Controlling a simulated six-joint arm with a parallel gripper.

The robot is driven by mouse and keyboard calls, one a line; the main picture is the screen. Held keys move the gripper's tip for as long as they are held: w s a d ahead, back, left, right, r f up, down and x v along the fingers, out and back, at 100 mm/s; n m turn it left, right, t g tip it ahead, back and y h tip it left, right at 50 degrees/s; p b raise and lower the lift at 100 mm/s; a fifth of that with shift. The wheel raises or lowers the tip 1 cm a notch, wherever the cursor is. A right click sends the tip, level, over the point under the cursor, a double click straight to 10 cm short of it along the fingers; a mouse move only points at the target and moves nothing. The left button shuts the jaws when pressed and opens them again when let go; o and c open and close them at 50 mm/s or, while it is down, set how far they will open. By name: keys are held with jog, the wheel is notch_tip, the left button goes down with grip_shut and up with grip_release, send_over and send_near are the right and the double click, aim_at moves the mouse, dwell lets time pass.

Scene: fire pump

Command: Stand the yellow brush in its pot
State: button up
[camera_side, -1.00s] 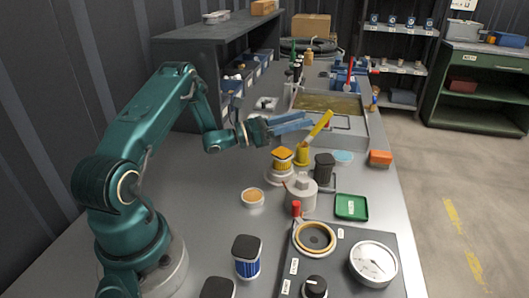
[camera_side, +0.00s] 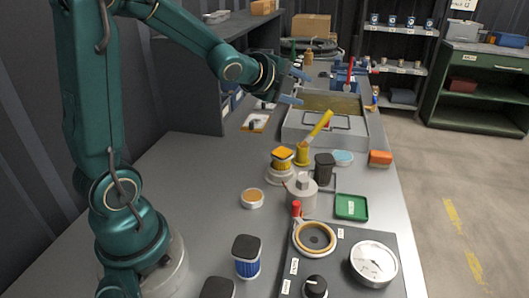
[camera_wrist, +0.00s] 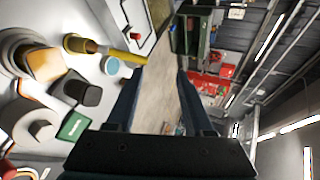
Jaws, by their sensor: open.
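The yellow brush (camera_side: 321,123) leans to the right with its lower end at the small yellow pot (camera_side: 302,154); it looks to be inside the rim. The brush (camera_wrist: 112,52) and the pot (camera_wrist: 76,43) also show in the wrist view, at upper left. My gripper (camera_side: 297,88) is above and behind the brush, clear of it, over the near side of the tray. In the wrist view its two fingers (camera_wrist: 159,73) are apart with nothing between them.
A yellow-topped filter (camera_side: 283,158), a dark canister (camera_side: 324,167) and a pale blue disc (camera_side: 343,157) stand close around the pot. A metal tray (camera_side: 298,132) lies behind it.

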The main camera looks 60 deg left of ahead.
jog(key=s+d+f+n+g+h, duration=0.1)
jog(key=s+d+n+g, duration=0.1)
jog(key=s+d+n, duration=0.2)
jog(key=s+d+f+n+g+h, duration=0.1)
jog(key=s+d+n, duration=0.4)
jog(key=s, duration=0.6)
jog(key=s+d+f+n+g+h, duration=0.1)
jog(key=s+d+f+n+g, duration=0.1)
jog(key=s+n, duration=0.4)
jog(key=shift+s+d+n+g+h, duration=0.3)
jog(key=shift+s+d+g, duration=0.6)
jog(key=shift+s+d, duration=0.25)
jog(key=shift+w, duration=0.15)
